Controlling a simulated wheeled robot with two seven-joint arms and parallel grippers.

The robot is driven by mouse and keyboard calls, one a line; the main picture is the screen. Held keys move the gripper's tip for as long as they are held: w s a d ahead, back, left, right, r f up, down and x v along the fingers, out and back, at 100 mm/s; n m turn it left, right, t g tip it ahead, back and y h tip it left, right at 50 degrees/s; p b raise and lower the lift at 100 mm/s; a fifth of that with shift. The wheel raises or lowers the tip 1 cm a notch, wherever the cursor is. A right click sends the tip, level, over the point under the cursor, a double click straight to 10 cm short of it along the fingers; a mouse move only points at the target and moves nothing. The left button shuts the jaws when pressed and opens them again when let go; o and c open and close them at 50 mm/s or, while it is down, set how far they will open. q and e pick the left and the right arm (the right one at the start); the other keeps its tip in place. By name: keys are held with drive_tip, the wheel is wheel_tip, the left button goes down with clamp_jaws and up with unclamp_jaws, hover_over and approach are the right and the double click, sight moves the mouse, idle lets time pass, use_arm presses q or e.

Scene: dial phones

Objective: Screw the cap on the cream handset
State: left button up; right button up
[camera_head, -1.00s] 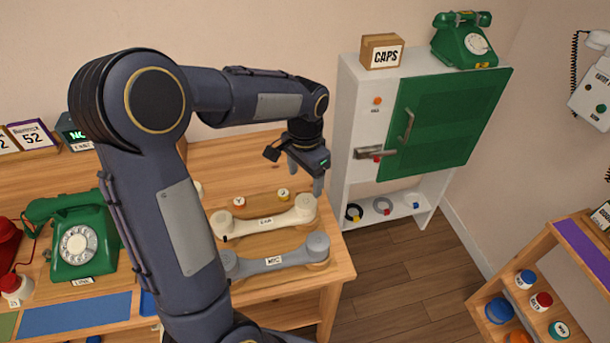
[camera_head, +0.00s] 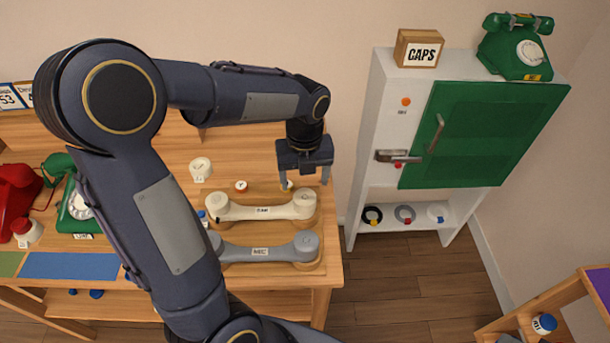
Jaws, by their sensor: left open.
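The cream handset (camera_head: 258,210) lies on a wooden rest on the bench, left to right, with a small label at its middle. Its right end (camera_head: 303,202) is just below my left gripper in the picture. My left gripper (camera_head: 304,184) points down with its fingers apart and nothing visible between them. Its left finger partly covers a small yellow-marked cap (camera_head: 289,186) behind the handset; I cannot tell if they touch. A red-marked cap (camera_head: 241,186) sits further left. My right gripper is out of view.
A grey handset (camera_head: 262,252) lies in front of the cream one. A white round item (camera_head: 200,168) stands behind to the left. A white cabinet (camera_head: 378,110) with a green door (camera_head: 470,130) stands right of the bench, with a CAPS box (camera_head: 419,49) on top.

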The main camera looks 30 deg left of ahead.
sight(305, 197)
use_arm(q)
wheel_tip(305, 197, down, 3)
drive_tip(key=b, duration=0.2)
drive_tip(key=shift+f+b, duration=0.15)
drive_tip(key=shift+b, duration=0.15)
drive_tip(key=shift+f+b, duration=0.65)
drive_tip(key=shift+f, duration=0.5)
drive_tip(key=n, duration=0.3)
drive_tip(key=shift+r+p, duration=0.1)
drive_tip(key=shift+p, duration=0.3)
drive_tip(key=shift+n, duration=1.1)
